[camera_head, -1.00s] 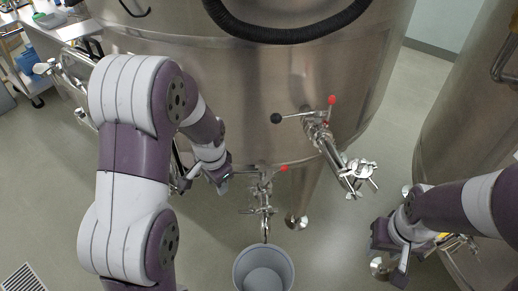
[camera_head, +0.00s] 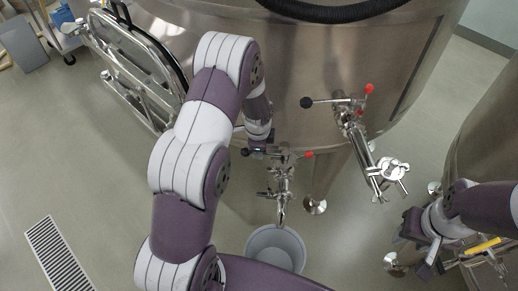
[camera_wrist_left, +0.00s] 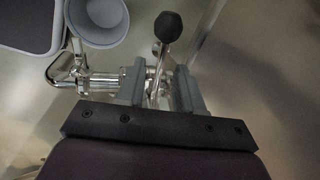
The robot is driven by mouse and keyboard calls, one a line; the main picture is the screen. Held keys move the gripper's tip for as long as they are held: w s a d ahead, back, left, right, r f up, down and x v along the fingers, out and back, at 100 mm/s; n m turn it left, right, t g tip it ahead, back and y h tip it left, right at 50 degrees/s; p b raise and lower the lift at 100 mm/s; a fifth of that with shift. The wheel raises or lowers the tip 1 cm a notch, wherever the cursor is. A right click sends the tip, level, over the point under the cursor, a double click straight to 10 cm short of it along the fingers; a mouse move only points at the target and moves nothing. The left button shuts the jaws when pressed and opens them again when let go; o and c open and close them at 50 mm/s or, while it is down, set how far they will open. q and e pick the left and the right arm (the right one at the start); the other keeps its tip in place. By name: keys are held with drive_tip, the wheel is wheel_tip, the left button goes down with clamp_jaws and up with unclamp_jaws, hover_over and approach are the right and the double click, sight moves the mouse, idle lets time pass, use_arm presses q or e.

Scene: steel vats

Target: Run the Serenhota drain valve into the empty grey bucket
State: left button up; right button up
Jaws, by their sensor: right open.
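The steel vat (camera_head: 300,60) fills the upper middle of the head view; no readable name shows on it. Its low drain valve (camera_head: 280,182) has a red knob (camera_head: 309,153) and a spout pointing down at the far rim of the grey bucket (camera_head: 250,256), which looks empty. The bucket also shows in the left wrist view (camera_wrist_left: 97,20). There, my left gripper (camera_wrist_left: 160,90) is open, with a thin lever with a black knob (camera_wrist_left: 168,26) between its apart fingers. In the head view it is partly hidden by my arm. My right gripper (camera_head: 428,245) is open, away from the drain valve.
A higher valve (camera_head: 350,125) with a black and a red knob sticks out toward me, ending in a clamp (camera_head: 392,170). A second vat (camera_head: 490,130) stands at right. A steel hatch door (camera_head: 135,75) is at left. A floor grate (camera_head: 57,257) lies at lower left.

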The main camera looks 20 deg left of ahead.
use_arm(q)
drive_tip(key=shift+w+f, duration=0.2)
drive_tip(key=shift+f, duration=0.55)
clamp_jaws()
drive_tip(key=shift+s, duration=0.1)
idle(0.8)
